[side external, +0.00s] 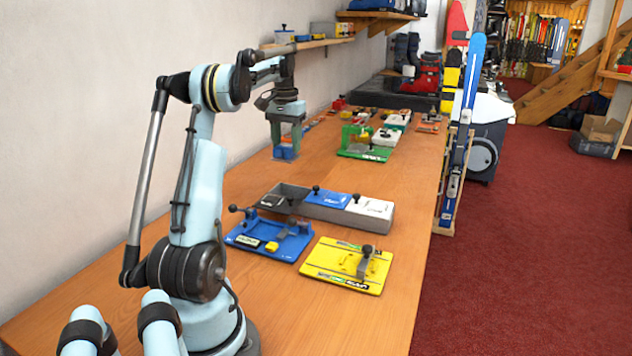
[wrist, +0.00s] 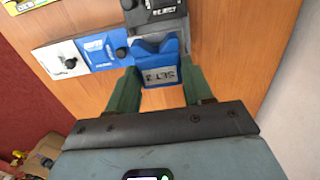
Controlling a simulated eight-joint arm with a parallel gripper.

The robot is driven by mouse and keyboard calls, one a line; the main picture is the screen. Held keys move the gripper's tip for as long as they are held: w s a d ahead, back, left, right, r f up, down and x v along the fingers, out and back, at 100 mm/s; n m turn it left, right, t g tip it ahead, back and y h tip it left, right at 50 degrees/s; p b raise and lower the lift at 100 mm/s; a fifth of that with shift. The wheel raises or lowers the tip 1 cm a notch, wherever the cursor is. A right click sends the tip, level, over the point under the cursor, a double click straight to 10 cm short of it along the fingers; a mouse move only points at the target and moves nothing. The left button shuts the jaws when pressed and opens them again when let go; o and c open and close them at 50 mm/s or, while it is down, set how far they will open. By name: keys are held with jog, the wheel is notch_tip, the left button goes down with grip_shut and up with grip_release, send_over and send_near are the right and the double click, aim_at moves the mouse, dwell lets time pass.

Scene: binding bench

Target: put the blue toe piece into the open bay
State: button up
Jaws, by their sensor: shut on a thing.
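My gripper (side external: 286,143) is shut on the blue toe piece (side external: 284,153) and holds it above the bench, behind the grey tray. In the wrist view the toe piece (wrist: 158,63) sits between the green fingers of my gripper (wrist: 160,85), with a label reading "SET 2" facing the camera. The grey tray (side external: 386,219) has a white lid (side external: 370,206) at its right and a blue lid (side external: 327,198) in the middle, each with a black knob. Its left part is dark grey with a black labelled piece (wrist: 163,8). I cannot clearly see inside the open bay.
A blue board (side external: 250,242) and a yellow board (side external: 320,272) with fittings lie in front of the tray. A green board (side external: 350,153) stands farther back. Blue skis (side external: 470,85) stand at the bench's right edge. Bare wood lies left of the tray.

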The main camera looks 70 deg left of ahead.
aim_at(292, 185)
jog(key=f, duration=0.1)
jog(key=w+a+f, duration=0.1)
jog(key=f, duration=0.3)
jog(key=shift+w+a, duration=0.3)
jog(key=shift+w, duration=0.05)
jog(key=shift+f, duration=4)
jog(key=shift+f, duration=0.7)
jog(key=o, duration=1)
jog(key=shift+o, duration=0.2)
jog(key=shift+r, duration=5.75)
